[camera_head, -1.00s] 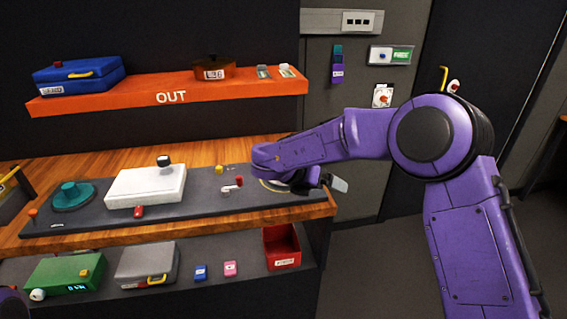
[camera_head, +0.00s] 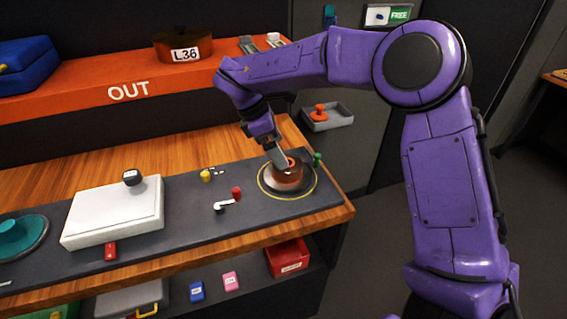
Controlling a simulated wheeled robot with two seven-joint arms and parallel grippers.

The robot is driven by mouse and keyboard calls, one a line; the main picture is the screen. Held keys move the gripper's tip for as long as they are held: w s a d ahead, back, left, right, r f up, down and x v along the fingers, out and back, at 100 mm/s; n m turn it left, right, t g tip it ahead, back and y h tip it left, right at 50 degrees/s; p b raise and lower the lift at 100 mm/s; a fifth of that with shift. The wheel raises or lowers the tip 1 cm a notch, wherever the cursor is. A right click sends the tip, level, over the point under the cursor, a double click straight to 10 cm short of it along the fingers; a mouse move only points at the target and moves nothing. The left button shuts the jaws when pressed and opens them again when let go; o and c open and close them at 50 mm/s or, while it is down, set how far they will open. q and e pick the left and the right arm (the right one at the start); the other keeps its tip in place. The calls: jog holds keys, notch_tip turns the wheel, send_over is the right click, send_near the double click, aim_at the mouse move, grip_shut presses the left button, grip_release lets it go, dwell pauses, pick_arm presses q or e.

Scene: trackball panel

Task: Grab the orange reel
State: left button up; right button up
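A short orange-brown cylinder (camera_head: 287,177), which looks like the reel, sits on a round plate ringed in yellow (camera_head: 264,193) at the right end of the dark worktop. My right gripper (camera_head: 279,156) reaches down to it from the upper left. One pale finger is at the cylinder's top; whether it touches is unclear. The other finger is hard to make out, so its opening cannot be read. A smaller orange piece (camera_head: 319,112) stands in a grey tray (camera_head: 331,123) behind. My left gripper is out of view.
A green knob (camera_head: 317,158) stands close behind the plate. A white crank with a red knob (camera_head: 228,204), a yellow knob (camera_head: 206,176) and a white box (camera_head: 115,216) lie to the left. The orange OUT shelf (camera_head: 160,85) overhangs behind. A red bin (camera_head: 288,258) is below.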

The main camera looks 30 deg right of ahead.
aim_at(292, 175)
jog(key=p+x, duration=0.2)
jog(key=x, duration=0.4)
jog(key=shift+f, duration=0.2)
jog(key=shift+s+d+f, duration=0.15)
jog(key=shift+s, duration=0.1)
jog(key=shift+w, duration=0.1)
jog(key=c, duration=0.8)
